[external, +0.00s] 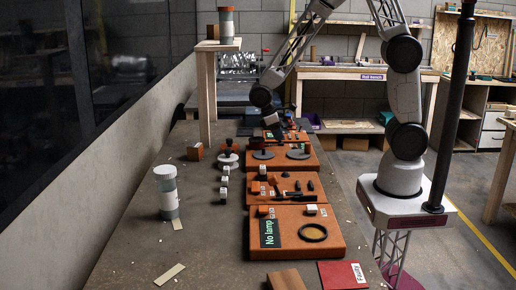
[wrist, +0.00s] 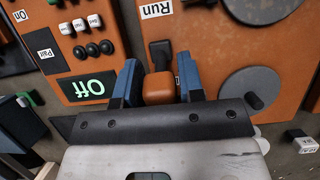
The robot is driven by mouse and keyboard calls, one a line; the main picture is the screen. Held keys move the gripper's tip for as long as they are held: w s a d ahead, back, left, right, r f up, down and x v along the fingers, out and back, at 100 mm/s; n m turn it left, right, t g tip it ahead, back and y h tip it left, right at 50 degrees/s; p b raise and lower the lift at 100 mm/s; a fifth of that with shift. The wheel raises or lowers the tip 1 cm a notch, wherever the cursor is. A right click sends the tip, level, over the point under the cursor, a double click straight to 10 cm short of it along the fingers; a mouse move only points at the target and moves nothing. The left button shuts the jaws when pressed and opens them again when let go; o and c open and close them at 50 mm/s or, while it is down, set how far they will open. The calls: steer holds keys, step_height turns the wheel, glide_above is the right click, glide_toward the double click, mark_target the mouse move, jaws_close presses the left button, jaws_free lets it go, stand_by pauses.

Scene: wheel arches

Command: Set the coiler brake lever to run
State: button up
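The lever (wrist: 160,50) is in the wrist view, with a dark base on an orange panel below a "Run" label (wrist: 157,9) that appears upside down. An orange block-like knob (wrist: 159,88) sits in front of it, apparently the lever's handle. My gripper (wrist: 160,80) has its two blue fingers on either side of the knob, very close to it. I cannot tell whether they press on it. In the external view my gripper (external: 277,132) is low over the far orange panels, and the lever is hidden or too small to make out.
A neighbouring panel bears an "Off" display (wrist: 88,87) and black knobs (wrist: 93,49). A grey disc (wrist: 253,95) lies right of the lever. Nearer panels include a "No lamp" one (external: 335,245). A white-capped canister (external: 168,195) stands on the left, where the table is mostly clear.

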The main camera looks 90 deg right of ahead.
steer(key=c, duration=0.5)
steer(key=shift+s, duration=0.15)
steer(key=shift+s+r+t, duration=0.1)
steer(key=shift+s+t, duration=0.2)
steer(key=shift+t, duration=0.6)
steer(key=shift+s+r+t, duration=0.1)
steer(key=shift+s+t, duration=0.2)
steer(key=shift+t, duration=0.6)
steer(key=shift+s+f+t, duration=0.1)
steer(key=shift+s+t, duration=0.25)
steer(key=shift+t, duration=0.45)
steer(key=shift+s+f+t, duration=0.1)
steer(key=shift+s+t, duration=0.2)
steer(key=shift+t, duration=0.5)
steer(key=shift+s+f+t, duration=0.15)
steer(key=shift+s+t, duration=0.2)
steer(key=shift+t, duration=0.65)
steer(key=o, duration=0.9)
steer(key=shift+o, duration=0.2)
